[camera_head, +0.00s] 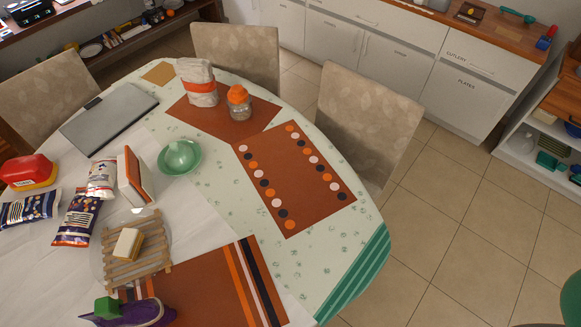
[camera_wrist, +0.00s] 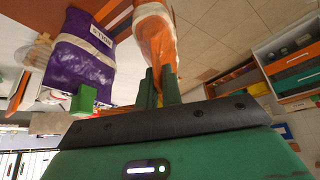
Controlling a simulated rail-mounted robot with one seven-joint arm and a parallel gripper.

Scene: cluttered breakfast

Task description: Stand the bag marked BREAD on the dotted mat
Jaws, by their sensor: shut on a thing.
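The dotted mat (camera_head: 296,180) is rust-coloured, with rows of orange, white and dark dots along two sides. It lies bare on the table in the head view. In the wrist view my gripper (camera_wrist: 158,88) is shut on the narrow, gathered end of an orange-and-white bag (camera_wrist: 155,38). No lettering can be read on its visible side. My gripper and this held bag cannot be made out in the head view. A white bag with an orange band (camera_head: 200,84) stands on a plain rust mat (camera_head: 232,122); its marking is unreadable too.
An orange-lidded jar (camera_head: 239,105) stands near the dotted mat, and a green bowl (camera_head: 180,156) lies left of it. A purple bag (camera_wrist: 82,55) and green block (camera_wrist: 84,99) are close to my gripper. Snack bags and a slatted rack (camera_head: 137,252) crowd the left.

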